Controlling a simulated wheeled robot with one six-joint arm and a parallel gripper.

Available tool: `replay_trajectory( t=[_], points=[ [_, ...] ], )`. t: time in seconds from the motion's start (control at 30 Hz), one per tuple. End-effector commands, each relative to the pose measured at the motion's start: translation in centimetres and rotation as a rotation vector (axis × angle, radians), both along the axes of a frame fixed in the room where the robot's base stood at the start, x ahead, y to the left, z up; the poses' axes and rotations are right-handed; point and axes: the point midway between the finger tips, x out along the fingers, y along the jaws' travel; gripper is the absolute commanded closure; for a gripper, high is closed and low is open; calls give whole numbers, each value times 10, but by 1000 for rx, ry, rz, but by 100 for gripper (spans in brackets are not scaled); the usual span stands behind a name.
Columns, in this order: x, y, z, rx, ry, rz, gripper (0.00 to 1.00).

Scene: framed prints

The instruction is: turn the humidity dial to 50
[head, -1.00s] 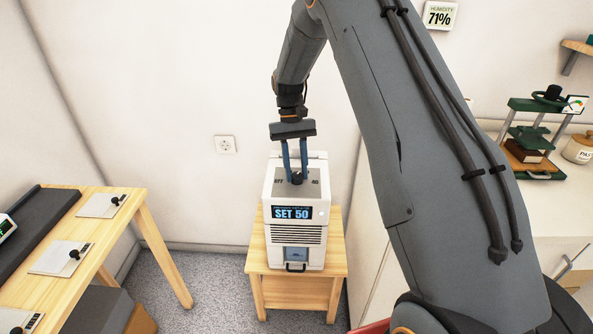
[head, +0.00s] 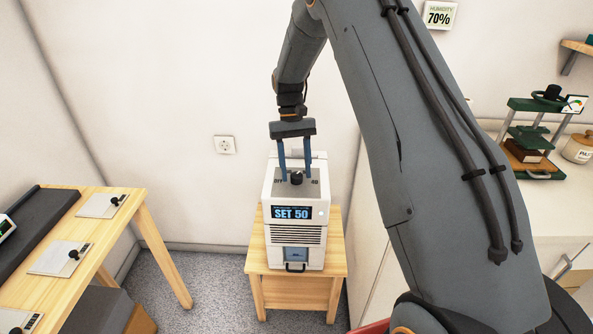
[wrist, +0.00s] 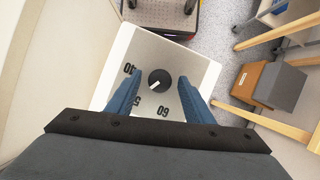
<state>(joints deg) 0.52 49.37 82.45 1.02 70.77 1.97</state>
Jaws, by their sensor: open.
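The humidity dial (head: 296,178) is a black knob on top of a white dehumidifier-like box (head: 272,223). The box's front display (head: 291,213) reads "SET 50". In the wrist view the dial (wrist: 160,81) has a white pointer line, with printed marks including 40 and 60 around it. My gripper (head: 296,177) is open, pointing down, with its blue fingers on either side of the dial. In the wrist view the fingers (wrist: 161,88) stand apart from the knob, with gaps on both sides.
The box stands on a small wooden table (head: 258,266). A wooden bench (head: 140,204) with plates and small knobs is at the left. A counter with a green press (head: 530,140) is at the right.

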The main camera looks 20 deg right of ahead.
Motion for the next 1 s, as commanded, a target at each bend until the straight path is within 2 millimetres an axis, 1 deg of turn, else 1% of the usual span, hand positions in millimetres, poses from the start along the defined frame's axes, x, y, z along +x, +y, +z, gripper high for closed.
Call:
replay_trajectory(
  t=[0.07, 0.4, 0.5, 0.63, 0.87, 1.0],
  points=[
    [5, 0, 7, 0, -4, 0, 53],
    [25, -1, 55, 0, -4, 0, 53],
    [27, -1, 64, 0, -2, 0, 53],
    [28, -1, 69, 0, -1, 0, 53],
    [28, -1, 69, 0, 0, 0, 53],
    [22, -1, 71, 0, -11, 1, 53]
  ],
)
